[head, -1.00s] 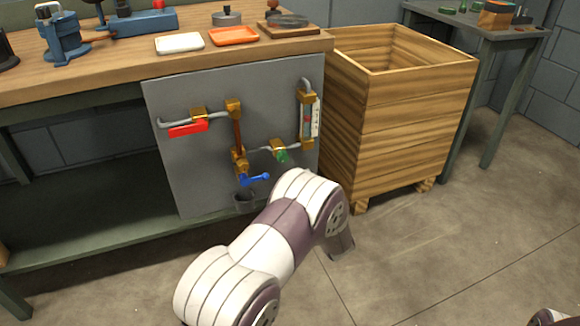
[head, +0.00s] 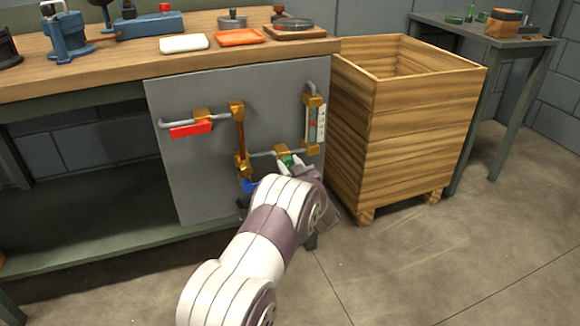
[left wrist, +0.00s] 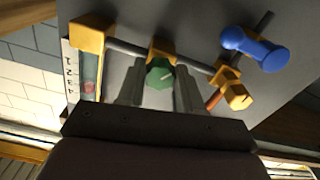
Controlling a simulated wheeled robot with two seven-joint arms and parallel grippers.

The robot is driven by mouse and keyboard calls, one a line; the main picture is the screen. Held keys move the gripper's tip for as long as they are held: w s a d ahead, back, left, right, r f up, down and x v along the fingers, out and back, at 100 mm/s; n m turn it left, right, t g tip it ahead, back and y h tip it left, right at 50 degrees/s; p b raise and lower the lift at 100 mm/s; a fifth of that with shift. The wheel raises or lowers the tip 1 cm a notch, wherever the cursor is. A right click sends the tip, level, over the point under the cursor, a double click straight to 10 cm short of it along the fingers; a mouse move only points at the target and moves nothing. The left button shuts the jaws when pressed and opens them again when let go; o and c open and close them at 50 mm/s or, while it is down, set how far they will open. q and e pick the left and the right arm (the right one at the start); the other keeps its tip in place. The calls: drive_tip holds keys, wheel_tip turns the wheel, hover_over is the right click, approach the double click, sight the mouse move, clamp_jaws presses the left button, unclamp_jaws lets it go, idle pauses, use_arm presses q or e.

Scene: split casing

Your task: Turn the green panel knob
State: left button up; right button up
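The green knob (head: 288,160) sits on a brass valve at the lower right of the grey panel (head: 205,85). In the left wrist view the green knob (left wrist: 159,74) has a pale pointer mark and lies between my two finger ends. My left gripper (left wrist: 159,88) is open, with a finger on either side of the knob and narrow gaps showing. Whether the fingertips reach past the knob's face I cannot tell. In the head view my left gripper (head: 291,168) is at the knob, largely hidden behind my own arm. My right gripper is not in view.
A blue handle (left wrist: 255,48) on brass fittings is close beside the knob; my arm partly covers it in the head view. A red lever (head: 191,129) and a gauge (head: 314,122) are on the same panel. A wooden crate (head: 420,135) stands to the right.

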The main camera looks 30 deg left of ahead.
use_arm(q)
drive_tip(key=shift+r+n+p, duration=0.15)
drive_tip(key=shift+n+p, duration=0.35)
drive_tip(key=shift+f+n, duration=0.2)
drive_tip(key=shift+n, duration=0.2)
drive_tip(key=o, duration=1)
drive_tip(key=shift+o, duration=0.2)
drive_tip(key=p+v, duration=0.5)
drive_tip(key=v, duration=0.7)
drive_tip(key=shift+s+d+p, duration=0.2)
drive_tip(key=shift+d+p, duration=0.1)
